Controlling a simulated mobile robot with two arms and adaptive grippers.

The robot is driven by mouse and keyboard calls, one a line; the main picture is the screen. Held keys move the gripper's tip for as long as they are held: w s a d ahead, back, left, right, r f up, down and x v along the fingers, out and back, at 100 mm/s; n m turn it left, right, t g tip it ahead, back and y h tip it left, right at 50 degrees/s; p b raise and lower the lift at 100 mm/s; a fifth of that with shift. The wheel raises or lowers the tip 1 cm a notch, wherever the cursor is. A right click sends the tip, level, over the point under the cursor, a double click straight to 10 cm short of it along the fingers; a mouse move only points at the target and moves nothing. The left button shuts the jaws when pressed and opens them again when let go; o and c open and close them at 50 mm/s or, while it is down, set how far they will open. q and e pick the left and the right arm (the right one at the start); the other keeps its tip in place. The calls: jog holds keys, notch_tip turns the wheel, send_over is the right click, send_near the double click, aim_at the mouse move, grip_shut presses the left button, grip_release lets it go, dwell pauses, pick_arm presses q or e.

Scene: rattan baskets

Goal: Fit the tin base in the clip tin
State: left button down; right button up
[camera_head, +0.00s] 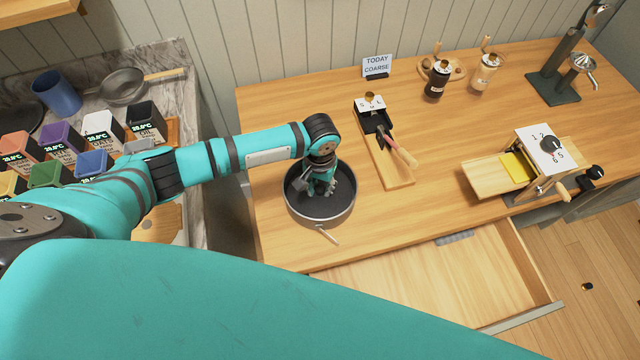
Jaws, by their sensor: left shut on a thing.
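The clip tin (321,214), a round dark-walled tin with a pale rim, stands on the wooden counter near its front left. A small pale lever (327,236) sticks out at its front side. My left gripper (319,188) points down inside the tin and is shut on the tin base (333,206), a dark disc. The base shows within the ring of the tin. Whether it lies flat on the bottom or a little above is hard to tell. The gripper and wrist hide the middle of it. My right gripper is not in view.
An open drawer (470,275) juts out below the counter front. A board with a handled tool (392,150) stands right of the tin, and a slicer (525,165) farther right. Pepper and salt mills, a sign and a juicer stand behind. Colored boxes stand at left.

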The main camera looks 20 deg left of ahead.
pick_arm(q)
jog(key=shift+f+b, duration=0.7)
jog(key=shift+f, duration=0.8)
jog(key=c, duration=1)
grip_release()
jog(key=shift+r, duration=0.1)
notch_tip(320, 180, up, 12)
jog(key=shift+f, duration=0.1)
